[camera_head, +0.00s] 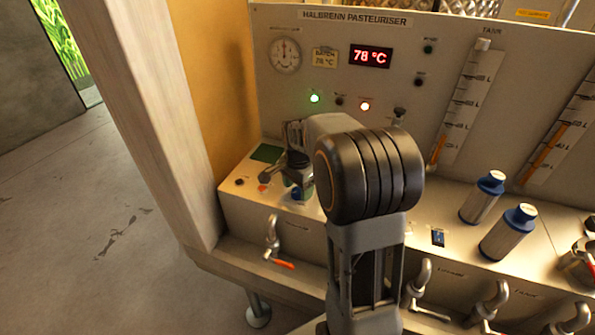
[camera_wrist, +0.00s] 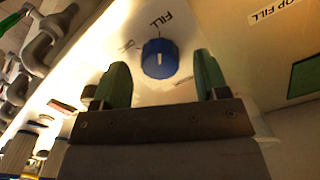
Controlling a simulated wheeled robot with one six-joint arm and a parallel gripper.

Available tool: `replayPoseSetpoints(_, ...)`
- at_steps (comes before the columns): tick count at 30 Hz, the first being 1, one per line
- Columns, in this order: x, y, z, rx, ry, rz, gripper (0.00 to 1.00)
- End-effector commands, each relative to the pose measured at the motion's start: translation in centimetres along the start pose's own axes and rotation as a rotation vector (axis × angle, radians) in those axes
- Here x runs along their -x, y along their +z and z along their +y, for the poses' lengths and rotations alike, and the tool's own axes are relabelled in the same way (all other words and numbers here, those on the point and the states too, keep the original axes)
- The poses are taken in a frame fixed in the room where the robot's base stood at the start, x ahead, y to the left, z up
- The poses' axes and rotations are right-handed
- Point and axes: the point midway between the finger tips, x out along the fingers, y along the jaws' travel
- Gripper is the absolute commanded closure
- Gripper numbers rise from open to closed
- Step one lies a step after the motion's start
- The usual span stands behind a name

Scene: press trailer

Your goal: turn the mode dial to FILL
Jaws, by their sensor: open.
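The mode dial is a round blue knob (camera_wrist: 160,60) on the pale panel in the wrist view, with the word FILL (camera_wrist: 160,20) printed beyond it. Other labels around it are too small or too hidden to read. Which way the dial points is hard to tell. My gripper (camera_wrist: 163,82) is open, with its two green fingertips apart on either side of the dial's line and nothing between them. In the head view my gripper (camera_head: 298,184) is low over the left end of the counter, and part of the blue dial (camera_head: 297,194) shows beside it.
A dark green pad (camera_head: 267,153) and small buttons (camera_head: 262,188) lie left of my gripper. A tap with an orange handle (camera_head: 273,240) hangs below the counter's front. Two blue-capped bottles (camera_head: 482,198) stand farther right. A wooden post (camera_head: 140,110) rises at the left.

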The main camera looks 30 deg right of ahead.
Motion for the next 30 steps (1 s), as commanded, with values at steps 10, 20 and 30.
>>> replayPoseSetpoints(10,7.0,0.0,0.0,0.000,-0.005,0.003,0.33)
replayPoseSetpoints(20,11.8,0.0,0.0,-0.001,-0.002,0.001,0.33)
replayPoseSetpoints(30,12.9,0.0,0.1,-0.001,-0.001,0.000,0.33)
